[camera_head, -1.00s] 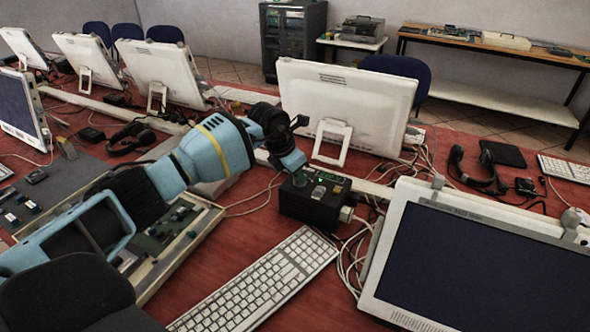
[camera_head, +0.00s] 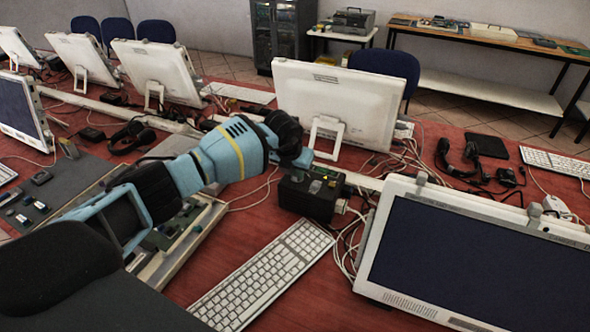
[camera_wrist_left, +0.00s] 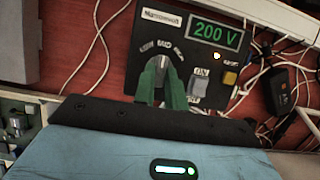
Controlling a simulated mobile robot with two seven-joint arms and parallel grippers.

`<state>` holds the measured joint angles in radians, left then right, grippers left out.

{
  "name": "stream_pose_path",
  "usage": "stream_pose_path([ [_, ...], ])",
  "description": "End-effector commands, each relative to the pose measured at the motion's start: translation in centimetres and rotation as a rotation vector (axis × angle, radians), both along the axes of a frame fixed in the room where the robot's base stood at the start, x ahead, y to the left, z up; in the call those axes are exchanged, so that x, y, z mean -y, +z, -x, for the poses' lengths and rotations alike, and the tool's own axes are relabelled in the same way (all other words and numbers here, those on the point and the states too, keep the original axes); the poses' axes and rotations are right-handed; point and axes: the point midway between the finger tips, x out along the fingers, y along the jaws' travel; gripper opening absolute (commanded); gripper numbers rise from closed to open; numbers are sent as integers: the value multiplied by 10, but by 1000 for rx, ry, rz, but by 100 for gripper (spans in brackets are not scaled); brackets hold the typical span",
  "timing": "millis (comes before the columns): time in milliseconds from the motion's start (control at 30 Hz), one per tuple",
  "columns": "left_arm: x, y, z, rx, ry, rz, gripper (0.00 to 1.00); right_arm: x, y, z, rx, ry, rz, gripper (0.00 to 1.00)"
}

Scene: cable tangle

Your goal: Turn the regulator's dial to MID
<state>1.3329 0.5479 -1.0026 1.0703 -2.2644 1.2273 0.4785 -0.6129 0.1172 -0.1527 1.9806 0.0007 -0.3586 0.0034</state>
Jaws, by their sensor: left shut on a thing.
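The regulator (camera_head: 310,200) is a black box on the red table in the head view. In the left wrist view its face (camera_wrist_left: 125,75) shows a green display (camera_wrist_left: 215,32) reading 200 V, and LOW, MID and a third label above a grey dial (camera_wrist_left: 160,63). My left gripper (camera_head: 308,165) is over the box in the head view. In the left wrist view its green fingers (camera_wrist_left: 161,88) are shut on the dial, one on each side. The dial's visible end is near MID; its exact setting is hard to tell. My right gripper is not in view.
An ON switch (camera_wrist_left: 198,82) and a yellow button (camera_wrist_left: 230,78) sit close right of the fingers. Cables (camera_head: 345,245) lie right of the box. A keyboard (camera_head: 265,272) and large monitor (camera_head: 475,250) are in front; another monitor (camera_head: 335,103) stands behind.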

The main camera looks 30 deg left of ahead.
Motion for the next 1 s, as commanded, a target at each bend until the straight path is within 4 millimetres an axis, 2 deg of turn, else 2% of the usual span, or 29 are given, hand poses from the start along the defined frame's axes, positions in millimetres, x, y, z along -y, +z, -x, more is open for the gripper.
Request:
stream_pose_path([
  [300,0,3,-2,7,1,1,0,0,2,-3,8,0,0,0],
  [333,0,3,-2,7,1,1,14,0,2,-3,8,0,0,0],
  [500,0,2,-1,5,1,0,35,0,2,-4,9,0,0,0],
  [800,0,3,0,3,0,0,35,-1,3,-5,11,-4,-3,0],
  [1000,0,27,8,9,-1,-1,35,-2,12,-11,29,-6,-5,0],
])
